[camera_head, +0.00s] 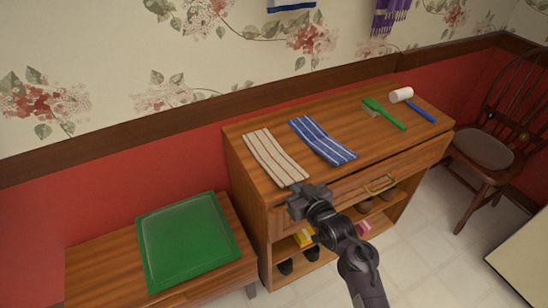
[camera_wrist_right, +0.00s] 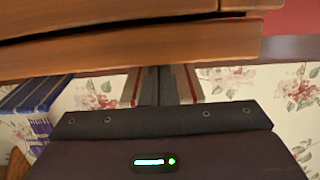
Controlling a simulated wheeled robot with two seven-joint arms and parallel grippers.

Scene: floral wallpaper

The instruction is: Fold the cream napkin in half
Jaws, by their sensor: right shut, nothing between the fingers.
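The cream napkin (camera_head: 275,158), with dark red stripes, lies flat as a long strip on the left part of the wooden cabinet top (camera_head: 246,136). Its near end is close to the front edge. My right gripper (camera_head: 300,197) is at that front edge, just in front of the near end, and looks empty. In the right wrist view the fingers (camera_wrist_right: 160,86) are together, and parts of the cream napkin (camera_wrist_right: 190,84) show on both sides behind them. I cannot tell whether they touch it. My left gripper is not in view.
A blue striped cloth (camera_head: 322,140) lies right of the napkin. A drawer handle (camera_head: 380,184) sticks out in front. A green cushion (camera_head: 187,241) is on the lower left bench.

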